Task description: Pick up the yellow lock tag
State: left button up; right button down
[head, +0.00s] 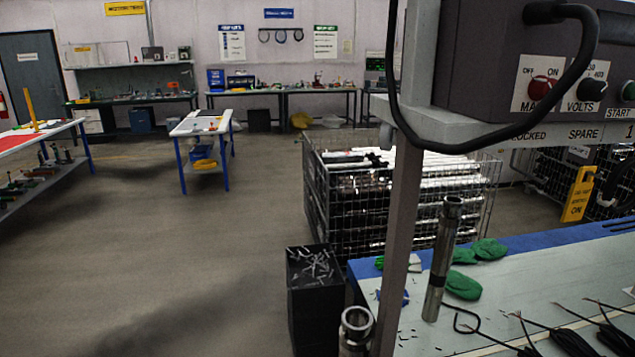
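The yellow lock tag (578,194) is at the right side of the head view. It hangs upright below the labelled strip under the control box, at its upper end near a slot. Dark lettering shows on its face, ending in "ON"; the rest is too small to read. Neither of my grippers is in view.
A grey control box (480,80) with knobs and a black cable fills the upper right, on a grey post (402,210). The workbench (510,290) holds a metal tube (442,258), green gloves (463,285) and wires. A wire cage (335,215) and black bin (314,300) stand left.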

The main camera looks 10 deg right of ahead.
aim_at(581, 192)
jog(key=z, duration=1.55)
